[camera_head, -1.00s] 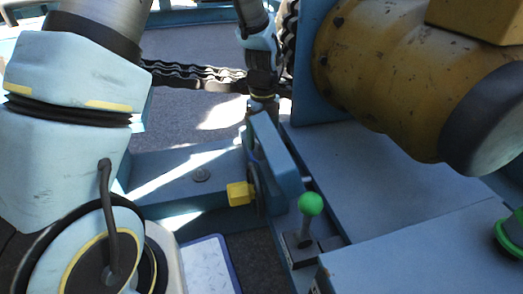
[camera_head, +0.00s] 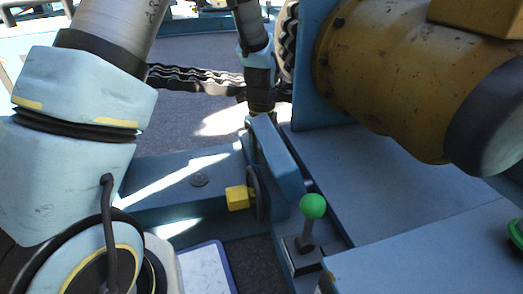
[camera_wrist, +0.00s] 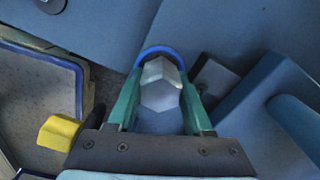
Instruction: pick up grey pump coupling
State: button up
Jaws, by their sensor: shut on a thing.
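The grey pump coupling (camera_wrist: 161,86) shows in the wrist view as a faceted grey piece between the two green fingers. A blue curved rim arcs just beyond it. My gripper (camera_wrist: 161,80) is shut on the coupling, with one finger along each side. In the head view my gripper (camera_head: 262,106) is low behind a blue upright plate, and its fingertips and the coupling are hidden there.
A blue upright plate (camera_head: 277,152) and a yellow block (camera_head: 238,197) are close to my gripper. A green-knobbed lever (camera_head: 313,207) stands in front. A large yellow drum-shaped housing (camera_head: 390,80) is at right. A blue-edged tray (camera_head: 206,270) lies at the bottom.

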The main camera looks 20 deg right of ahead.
grip_shut()
jog(key=shift+r, duration=0.1)
notch_tip(320, 180, up, 10)
jog(key=p, duration=0.5)
jog(key=shift+r+p, duration=2.45)
jog(key=shift+p, duration=0.3)
